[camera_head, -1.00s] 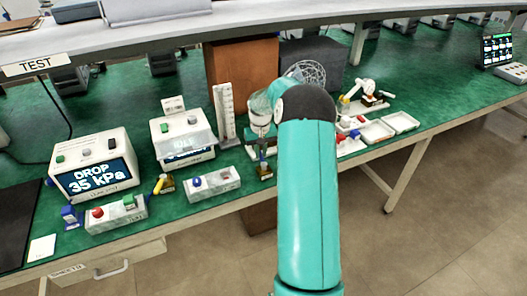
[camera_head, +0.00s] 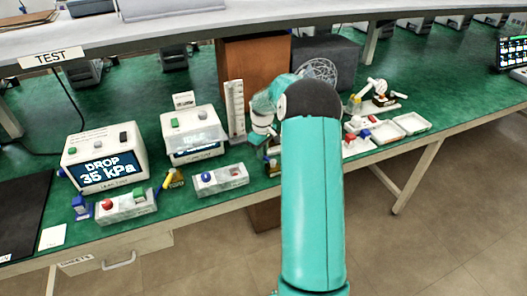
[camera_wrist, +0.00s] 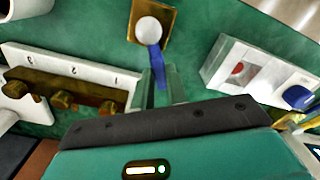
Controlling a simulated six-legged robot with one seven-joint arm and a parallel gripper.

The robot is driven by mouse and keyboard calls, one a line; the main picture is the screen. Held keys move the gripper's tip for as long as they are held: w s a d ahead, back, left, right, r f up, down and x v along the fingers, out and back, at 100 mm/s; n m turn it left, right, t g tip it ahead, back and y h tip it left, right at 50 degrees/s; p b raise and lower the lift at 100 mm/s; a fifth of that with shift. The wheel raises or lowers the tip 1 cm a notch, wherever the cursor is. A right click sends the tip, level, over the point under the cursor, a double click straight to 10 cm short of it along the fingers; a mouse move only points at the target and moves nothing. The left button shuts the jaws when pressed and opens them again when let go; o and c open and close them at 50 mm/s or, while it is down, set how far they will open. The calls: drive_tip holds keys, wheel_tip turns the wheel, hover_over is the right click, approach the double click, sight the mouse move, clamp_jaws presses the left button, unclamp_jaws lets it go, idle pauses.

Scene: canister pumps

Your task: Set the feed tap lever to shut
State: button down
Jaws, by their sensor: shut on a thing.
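The feed tap shows in the wrist view as a square brass plate with a round white hub (camera_wrist: 150,30). Its blue lever (camera_wrist: 157,66) runs from the hub down towards my gripper (camera_wrist: 162,92). The two green fingers are shut on the lever's end, one finger on each side. In the head view my gripper (camera_head: 271,141) is mostly hidden by my own forearm. A small brass-coloured block (camera_head: 273,168) shows just below it at the bench's front, with its lever not clear there.
A white holder with brass fittings (camera_wrist: 70,75) is close on the other side in the wrist view. A clear-lidded tester (camera_head: 192,135) and upright scale (camera_head: 235,112) stand behind.

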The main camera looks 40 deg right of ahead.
idle(0.4)
drive_tip(key=c, duration=1.4)
unclamp_jaws()
drive_tip(key=shift+r, duration=0.15)
wheel_tip(320, 180, up, 14)
drive_tip(key=shift+f, duration=0.2)
drive_tip(key=shift+a, duration=0.1)
